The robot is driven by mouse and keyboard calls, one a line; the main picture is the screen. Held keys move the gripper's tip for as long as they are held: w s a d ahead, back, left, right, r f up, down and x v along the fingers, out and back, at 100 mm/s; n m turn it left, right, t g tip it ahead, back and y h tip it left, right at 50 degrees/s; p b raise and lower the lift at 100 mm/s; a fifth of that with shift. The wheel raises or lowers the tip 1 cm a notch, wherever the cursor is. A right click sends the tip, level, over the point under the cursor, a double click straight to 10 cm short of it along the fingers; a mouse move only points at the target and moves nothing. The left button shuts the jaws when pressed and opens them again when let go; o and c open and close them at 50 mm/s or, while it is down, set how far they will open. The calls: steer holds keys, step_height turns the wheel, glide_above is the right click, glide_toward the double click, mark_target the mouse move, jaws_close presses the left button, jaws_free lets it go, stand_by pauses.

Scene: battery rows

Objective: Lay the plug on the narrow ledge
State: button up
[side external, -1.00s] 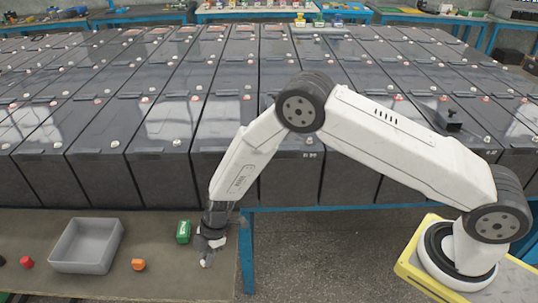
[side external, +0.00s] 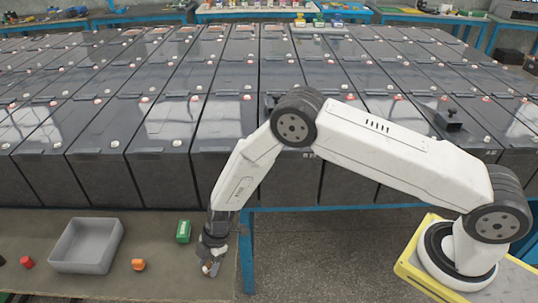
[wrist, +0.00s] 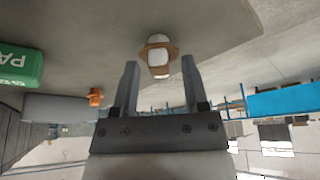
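A small plug (wrist: 158,55) with a white top and a tan collar stands on the bench in the wrist view. My gripper (wrist: 160,66) is open, with one finger on each side of the plug's near end and visible space beside both fingers. In the side view my gripper (side external: 211,267) points down low over the bench's right end, largely covering the plug. A narrow blue rail (side external: 375,207) runs along the front of the battery rows; I cannot tell whether it is the ledge.
On the bench are a green box (side external: 183,231), an orange piece (side external: 138,264), a grey tray (side external: 70,264) and a red piece (side external: 26,262). Tall dark batteries (side external: 165,180) stand behind. The bench's right edge is close to my gripper.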

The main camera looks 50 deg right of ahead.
steer(key=shift+r, duration=0.15)
steer(key=v, duration=1.2)
stand_by(0.3)
steer(key=shift+d+r, duration=0.1)
stand_by(0.5)
steer(key=s+d+r+m+t+h, duration=0.1)
steer(key=s+d+r+m+h, duration=0.1)
steer(key=s+d+r+m, duration=0.5)
steer(key=s+d+r+m+t+h, duration=0.1)
steer(key=s+d+r+m+h, duration=0.1)
steer(key=s+d+r+m, duration=0.5)
steer(key=s+d+m, duration=0.3)
steer(key=d+m, duration=0.1)
steer(key=d, duration=0.1)
steer(key=shift+s+r+t, duration=0.25)
steer(key=shift+t, duration=0.05)
